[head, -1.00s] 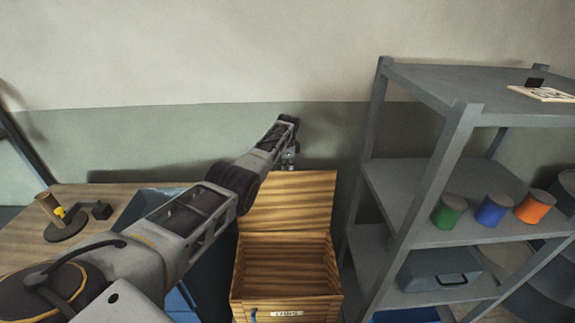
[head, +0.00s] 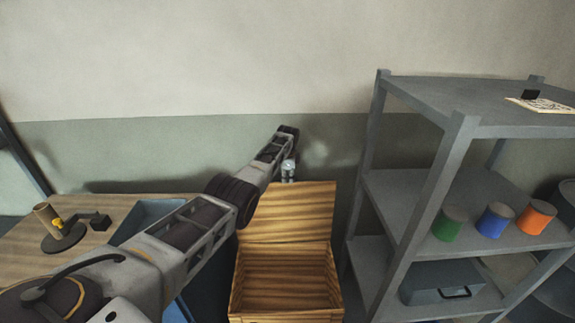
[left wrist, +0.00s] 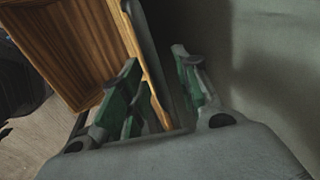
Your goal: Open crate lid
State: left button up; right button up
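The wooden crate (head: 285,309) stands open at the bottom centre of the head view. Its lid (head: 285,212) stands raised at the back, near the wall, and the inside looks empty. My left arm reaches over from the left, and my left gripper (head: 288,172) is at the lid's top edge, partly hidden by the wrist. In the left wrist view my left gripper (left wrist: 157,72) has its green-padded fingers apart. The wooden panel (left wrist: 68,45) shows to the left there, its edge running close by the left finger. I see no firm grip. My right gripper is out of view.
A grey shelf unit (head: 440,180) stands close on the right, with green (head: 450,224), blue (head: 494,221) and orange (head: 536,217) cans and a grey box (head: 440,283). A wooden table (head: 95,240) and blue bin (head: 150,215) are left. The wall is close behind.

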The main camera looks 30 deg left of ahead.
pick_arm(q)
jog(key=shift+r, duration=0.15)
jog(key=v, duration=1.1)
jog(key=shift+r, duration=0.25)
jog(key=shift+s+d+f, duration=0.1)
jog(key=shift+d, duration=0.05)
dwell(0.5)
